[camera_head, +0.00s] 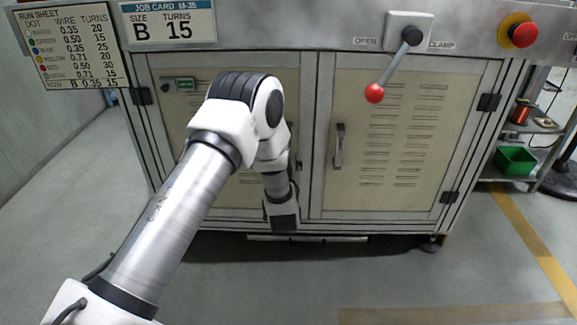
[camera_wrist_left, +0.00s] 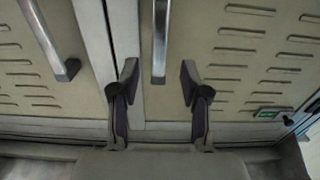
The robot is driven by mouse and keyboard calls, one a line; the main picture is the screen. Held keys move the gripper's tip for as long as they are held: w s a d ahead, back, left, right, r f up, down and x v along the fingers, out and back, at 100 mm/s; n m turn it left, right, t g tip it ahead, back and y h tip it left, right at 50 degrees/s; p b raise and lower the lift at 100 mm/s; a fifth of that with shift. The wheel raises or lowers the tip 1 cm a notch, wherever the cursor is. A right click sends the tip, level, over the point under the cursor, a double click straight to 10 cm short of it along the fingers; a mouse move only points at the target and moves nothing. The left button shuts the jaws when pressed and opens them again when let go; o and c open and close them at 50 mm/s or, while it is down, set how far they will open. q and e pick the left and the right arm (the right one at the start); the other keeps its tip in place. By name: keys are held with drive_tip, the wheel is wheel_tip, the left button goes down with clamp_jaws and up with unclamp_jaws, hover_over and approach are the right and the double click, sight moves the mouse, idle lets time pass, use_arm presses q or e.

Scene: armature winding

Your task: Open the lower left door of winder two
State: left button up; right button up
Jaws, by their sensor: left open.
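The lower left door (camera_head: 178,108) of the winder is a beige louvred panel in a grey frame, and it stands shut. My left arm covers much of it in the head view. Its upright metal bar handle (camera_wrist_left: 160,40) shows in the left wrist view, where the picture is turned over. My left gripper (camera_wrist_left: 159,82) is open, with one finger to each side of the handle's line. I cannot tell whether the fingers touch the door. In the head view the left gripper (camera_head: 284,216) hangs low before the door and its fingertips are hidden. My right gripper is not in view.
The right door (camera_head: 385,140) is shut, with its own handle (camera_head: 339,147) close to the middle post. A red-knobbed clamp lever (camera_head: 389,72) hangs above it, beside a red stop button (camera_head: 523,35). A shelf with a green bin (camera_head: 515,160) stands at right. The floor in front is clear.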

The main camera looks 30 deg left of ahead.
use_arm(q)
drive_tip(key=b+x, duration=0.2)
drive_tip(key=x, duration=0.5)
drive_tip(key=shift+w, duration=0.15)
drive_tip(key=shift+r, duration=0.1)
clamp_jaws()
